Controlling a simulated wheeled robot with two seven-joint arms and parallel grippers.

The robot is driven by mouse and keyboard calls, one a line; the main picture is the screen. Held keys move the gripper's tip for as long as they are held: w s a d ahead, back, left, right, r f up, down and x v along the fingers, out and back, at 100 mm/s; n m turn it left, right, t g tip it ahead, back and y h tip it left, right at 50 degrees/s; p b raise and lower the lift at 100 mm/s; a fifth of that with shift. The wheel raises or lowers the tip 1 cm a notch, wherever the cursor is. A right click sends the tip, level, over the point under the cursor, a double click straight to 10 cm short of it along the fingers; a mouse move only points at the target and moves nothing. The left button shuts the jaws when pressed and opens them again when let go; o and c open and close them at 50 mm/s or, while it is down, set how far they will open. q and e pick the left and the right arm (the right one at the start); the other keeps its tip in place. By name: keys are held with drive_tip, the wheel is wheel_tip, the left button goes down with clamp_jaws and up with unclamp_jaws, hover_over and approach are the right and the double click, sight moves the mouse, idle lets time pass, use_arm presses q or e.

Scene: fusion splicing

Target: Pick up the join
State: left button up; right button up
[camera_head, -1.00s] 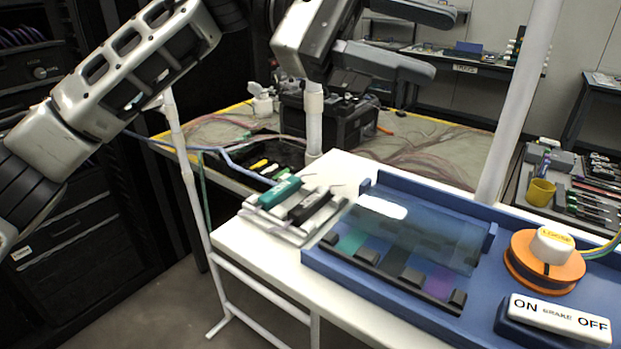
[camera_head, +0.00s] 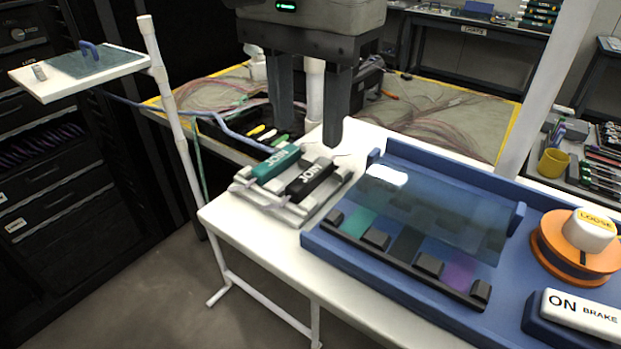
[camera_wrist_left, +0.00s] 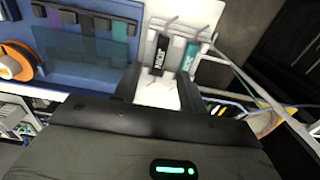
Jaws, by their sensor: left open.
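Two joins lie side by side on a pale holder (camera_head: 300,212) at the left end of the white table. One is a teal join (camera_head: 275,164) and the other a black join (camera_head: 311,182), both lettered JOIN. My left gripper (camera_head: 308,138) points down with its two dark fingers apart and empty, above and just behind the joins. In the left wrist view the black join (camera_wrist_left: 161,53) and the teal join (camera_wrist_left: 190,55) show beyond the fingers of the left gripper (camera_wrist_left: 160,88). My right gripper is not in view.
A blue tray (camera_head: 520,292) with a clear cover (camera_head: 440,215) over coloured slots stands right of the holder. An orange spool (camera_head: 575,262) marked LOOSE and a brake switch (camera_head: 580,312) sit further right. A white post (camera_head: 172,110) rises at left.

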sight(309, 174)
use_arm(q)
drive_tip(key=f, duration=0.6)
drive_tip(key=shift+w+f, duration=0.2)
drive_tip(key=shift+f, duration=0.1)
clamp_jaws()
